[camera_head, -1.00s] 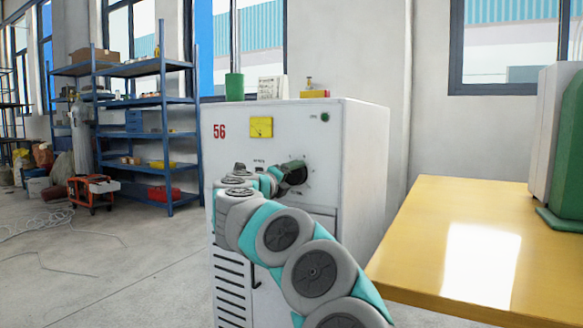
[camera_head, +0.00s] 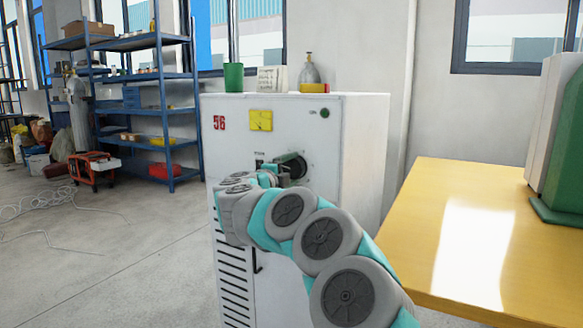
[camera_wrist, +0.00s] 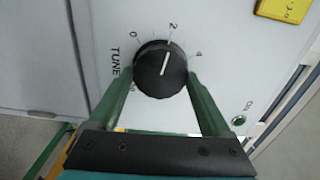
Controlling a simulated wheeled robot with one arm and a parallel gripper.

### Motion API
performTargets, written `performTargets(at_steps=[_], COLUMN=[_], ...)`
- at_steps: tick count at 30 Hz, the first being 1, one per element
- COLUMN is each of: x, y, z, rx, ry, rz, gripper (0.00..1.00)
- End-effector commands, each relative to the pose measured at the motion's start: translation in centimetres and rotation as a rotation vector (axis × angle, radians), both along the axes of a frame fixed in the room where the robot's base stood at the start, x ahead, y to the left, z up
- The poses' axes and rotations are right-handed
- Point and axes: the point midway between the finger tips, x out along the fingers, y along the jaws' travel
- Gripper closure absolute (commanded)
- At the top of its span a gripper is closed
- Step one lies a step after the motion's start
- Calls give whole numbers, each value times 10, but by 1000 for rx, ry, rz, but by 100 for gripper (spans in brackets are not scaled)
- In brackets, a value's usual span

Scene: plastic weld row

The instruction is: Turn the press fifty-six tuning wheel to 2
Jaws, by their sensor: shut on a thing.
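The tuning wheel is a round black knob (camera_wrist: 160,69) with a white pointer line, on the white press marked 56 (camera_head: 350,130). In the wrist view its pointer aims up and slightly right, at or very close to the mark for 2. The labels 0, 2 and 4 show around it, beside the word TUNE. My gripper (camera_wrist: 160,84) has one dark green finger on each side of the knob and is shut on it. In the head view the wheel (camera_head: 294,164) is partly hidden by my gripper (camera_head: 281,173).
A green cup (camera_head: 233,77) and a small bottle (camera_head: 310,72) stand on top. A yellow table (camera_head: 420,245) is at the right. Blue shelves (camera_head: 150,100) stand behind left.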

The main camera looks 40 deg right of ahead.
Motion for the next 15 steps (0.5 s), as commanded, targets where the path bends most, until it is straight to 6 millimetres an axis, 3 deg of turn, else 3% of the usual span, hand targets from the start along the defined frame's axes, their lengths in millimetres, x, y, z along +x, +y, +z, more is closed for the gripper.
performTargets(at_steps=[11, 12, 15], x=[0, 0, 0], y=[0, 0, 0], z=[-1, -1, -1], rx=[-1, -2, -2], ry=[6, 5, 5], rz=[1, 1, 1], gripper=[73, 17, 5])
